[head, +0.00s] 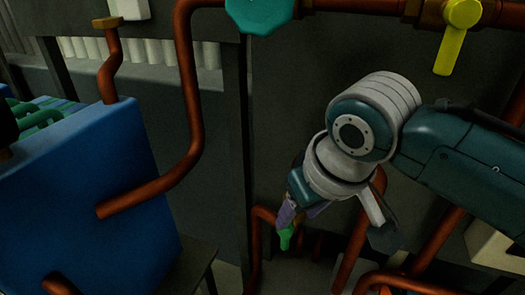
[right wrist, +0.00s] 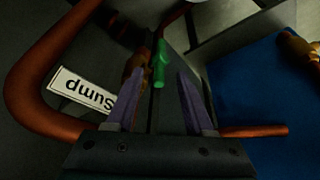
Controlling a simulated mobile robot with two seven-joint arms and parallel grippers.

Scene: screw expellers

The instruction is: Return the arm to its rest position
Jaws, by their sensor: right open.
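My right arm comes in from the right in the head view, and its gripper (head: 288,215) points down and to the left. In the right wrist view the two purple-grey fingers of this gripper (right wrist: 160,88) stand apart with nothing held between them. A small green handle (head: 286,237) shows just below the fingertips in the head view. In the right wrist view the green handle (right wrist: 160,65) shows beyond the gap between the fingertips; I see no grip on it. My left gripper is not in view.
Copper-red pipes (head: 190,90) run around the arm. A teal valve handle (head: 260,12) and a yellow lever (head: 456,40) are on the upper pipe. A blue box (head: 90,200) stands at left.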

